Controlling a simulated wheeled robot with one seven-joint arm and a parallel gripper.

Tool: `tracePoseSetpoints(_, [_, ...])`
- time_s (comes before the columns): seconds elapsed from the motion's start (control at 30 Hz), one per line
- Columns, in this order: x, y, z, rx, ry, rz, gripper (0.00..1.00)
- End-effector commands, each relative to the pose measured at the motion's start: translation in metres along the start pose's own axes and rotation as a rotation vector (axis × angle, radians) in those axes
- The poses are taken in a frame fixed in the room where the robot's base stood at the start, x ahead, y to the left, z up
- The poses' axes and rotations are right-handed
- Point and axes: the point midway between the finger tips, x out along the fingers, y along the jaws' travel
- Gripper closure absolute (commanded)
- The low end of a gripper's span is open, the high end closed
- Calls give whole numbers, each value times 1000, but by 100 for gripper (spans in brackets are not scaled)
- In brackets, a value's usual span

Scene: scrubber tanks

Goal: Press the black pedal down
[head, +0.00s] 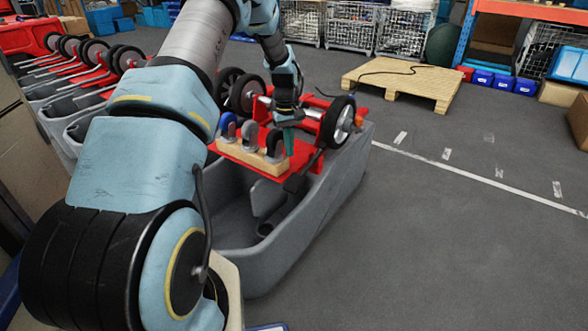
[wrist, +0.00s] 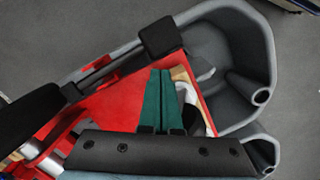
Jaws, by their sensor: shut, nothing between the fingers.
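The black pedal (head: 295,184) is a small block on the end of a dark lever, beside the front edge of the red deck of a grey scrubber tank. It also shows in the wrist view (wrist: 160,39), just past my fingertips. My gripper (head: 289,152) points down over the red deck, a little behind and above the pedal in the head view. Its teal fingers (wrist: 161,73) are together with nothing between them. A gap shows between the fingertips and the pedal in the wrist view. I cannot tell whether the pedal is tilted.
A wooden block with several casters (head: 248,152) stands on the red deck (head: 222,147), close to my fingers. A black wheel (head: 338,122) is right of the gripper. The grey tank (head: 340,180) surrounds the pedal's lower side. Open floor (head: 440,240) lies to the right.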

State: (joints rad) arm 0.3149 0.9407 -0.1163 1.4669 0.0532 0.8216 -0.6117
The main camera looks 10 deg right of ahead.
Motion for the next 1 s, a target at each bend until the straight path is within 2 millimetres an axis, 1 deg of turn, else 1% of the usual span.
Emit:
tracePoseSetpoints(0.03, [-12, 0, 0, 0, 3, 1, 100])
tracePoseSetpoints(0.1, [-26, 0, 0, 0, 3, 0, 100])
tracePoseSetpoints(0.2, [-42, 0, 0, 0, 2, 1, 100])
tracePoseSetpoints(0.3, [-53, 0, -1, 0, 2, 0, 100])
tracePoseSetpoints(0.43, [-61, 0, 0, 0, 0, -1, 100])
tracePoseSetpoints(0.83, [-64, -3, 1, 2, 2, 0, 100])
tracePoseSetpoints(0.93, [-74, -16, 6, 17, 15, 3, 100])
tracePoseSetpoints(0.97, [-79, -24, 10, 25, 21, 5, 100])
tracePoseSetpoints(1.0, [-86, -35, 16, 38, 32, 7, 100])
